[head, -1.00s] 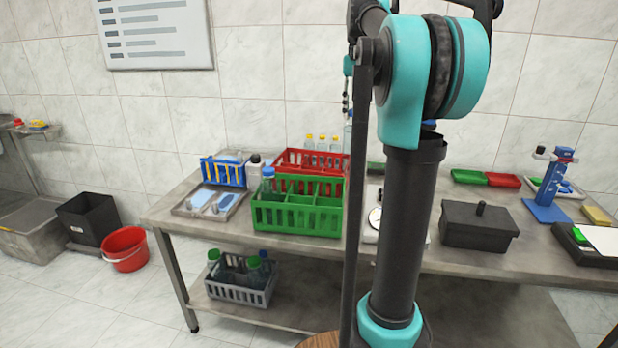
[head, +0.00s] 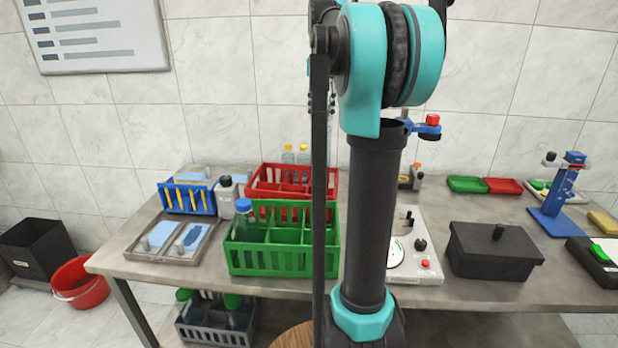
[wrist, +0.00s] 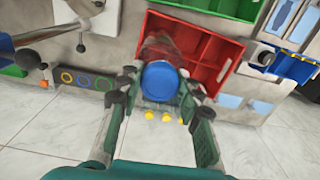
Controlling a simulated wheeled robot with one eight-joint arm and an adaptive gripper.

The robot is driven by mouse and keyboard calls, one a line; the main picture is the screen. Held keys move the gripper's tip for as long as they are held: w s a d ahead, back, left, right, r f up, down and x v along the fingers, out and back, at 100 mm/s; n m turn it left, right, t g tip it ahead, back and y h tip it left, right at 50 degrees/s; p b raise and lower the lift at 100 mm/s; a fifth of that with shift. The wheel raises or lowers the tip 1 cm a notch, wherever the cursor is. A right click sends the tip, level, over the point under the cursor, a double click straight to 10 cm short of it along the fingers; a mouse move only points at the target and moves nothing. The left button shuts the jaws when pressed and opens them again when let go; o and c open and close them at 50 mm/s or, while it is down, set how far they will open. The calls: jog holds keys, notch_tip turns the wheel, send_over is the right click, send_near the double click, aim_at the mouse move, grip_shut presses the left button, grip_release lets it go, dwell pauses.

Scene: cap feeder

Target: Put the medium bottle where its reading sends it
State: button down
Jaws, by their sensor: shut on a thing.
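In the wrist view my gripper (wrist: 160,92) is shut on a bottle with a blue cap (wrist: 160,80). Its clear body points away from the camera, over the red crate (wrist: 190,45). I cannot tell its size. In the head view my arm hides the gripper and this bottle. Another blue-capped bottle (head: 243,220) stands in the left part of the green crate (head: 270,264). The red crate shows behind the green one (head: 262,178).
Yellow-capped bottles (head: 288,156) stand behind the red crate. A grey tray (head: 165,258), a blue rack (head: 188,200) and a white bottle (head: 226,197) are at the left. A black lidded box (head: 495,258) is at the right. A grey crate (head: 215,335) is below the table.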

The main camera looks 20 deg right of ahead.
aim_at(321, 127)
notch_tip(321, 127, down, 17)
jog(key=shift+f, duration=0.15)
dwell(0.4)
jog(key=c, duration=1)
grip_release()
jog(key=shift+f, duration=0.1)
jog(key=shift+c, duration=0.2)
notch_tip(321, 127, up, 12)
jog(key=shift+s+r, duration=0.1)
jog(key=shift+r, duration=0.05)
